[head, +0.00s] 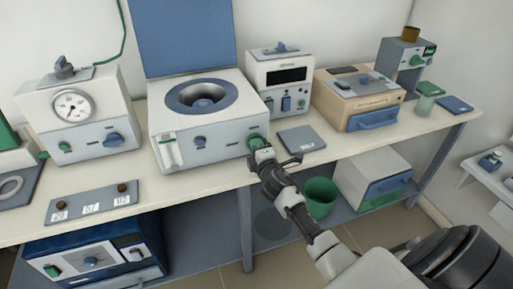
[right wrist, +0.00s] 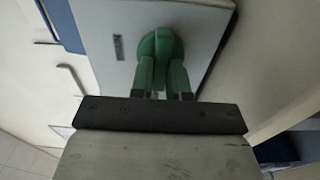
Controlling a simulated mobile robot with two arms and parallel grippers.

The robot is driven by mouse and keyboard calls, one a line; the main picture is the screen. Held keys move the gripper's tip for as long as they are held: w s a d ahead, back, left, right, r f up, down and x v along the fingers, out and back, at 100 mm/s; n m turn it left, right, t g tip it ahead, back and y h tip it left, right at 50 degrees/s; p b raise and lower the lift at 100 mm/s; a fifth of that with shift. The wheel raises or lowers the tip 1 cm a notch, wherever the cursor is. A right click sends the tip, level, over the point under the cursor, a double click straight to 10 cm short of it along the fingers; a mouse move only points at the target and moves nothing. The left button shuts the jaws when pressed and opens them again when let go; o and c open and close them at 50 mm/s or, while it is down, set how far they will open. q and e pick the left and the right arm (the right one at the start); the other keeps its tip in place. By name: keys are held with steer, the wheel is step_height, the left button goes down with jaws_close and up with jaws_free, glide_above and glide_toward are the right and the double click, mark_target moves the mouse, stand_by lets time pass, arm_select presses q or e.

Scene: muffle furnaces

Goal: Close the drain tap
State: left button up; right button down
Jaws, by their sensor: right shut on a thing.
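The drain tap is a green knob (head: 257,141) at the lower right corner of the front of a white machine (head: 225,135) with a round blue-rimmed bowl. My right gripper (head: 262,152) reaches it from the front right and is shut on it. In the right wrist view the green tap (right wrist: 160,42) is at the top centre against the pale front panel, with my right gripper (right wrist: 162,80) on it. The jaws hide part of the tap, so I cannot tell its exact turn. My left gripper is not in view.
A grey pad (head: 302,140) lies on the bench right of the tap. A beige unit (head: 357,98) and a white unit with a dark display (head: 285,85) stand behind. Below the bench a green bin (head: 320,198) stands near my arm. A gauge unit (head: 80,115) is at the left.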

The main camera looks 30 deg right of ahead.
steer(key=shift+f, duration=0.1)
stand_by(0.3)
steer(key=c, duration=1.1)
jaws_free()
steer(key=v, duration=1.1)
steer(key=shift+w, duration=0.1)
steer(key=s+a+f+m+g+y, duration=0.1)
steer(key=s+f+m+g, duration=0.15)
steer(key=f, duration=0.75)
steer(key=s+a+f+m+g, duration=0.1)
steer(key=s+a+f+g, duration=0.2)
steer(key=f, duration=0.7)
steer(key=s+f+m+g+y, duration=0.1)
steer(key=s+f+m+g, duration=0.1)
steer(key=s+f, duration=0.5)
steer(key=s+a+f+m+g, duration=0.2)
steer(key=s+f+g, duration=0.1)
steer(key=s+f, duration=0.4)
steer(key=s+a+f+m+g+y, duration=0.1)
steer(key=s+a+f+m+g, duration=0.1)
steer(key=s+f, duration=0.5)
steer(key=s+a+f+m+g+y, duration=0.1)
steer(key=s+a+f+m+g, duration=0.2)
steer(key=s+f, duration=0.4)
steer(key=s+g, duration=0.1)
steer(key=s, duration=0.8)
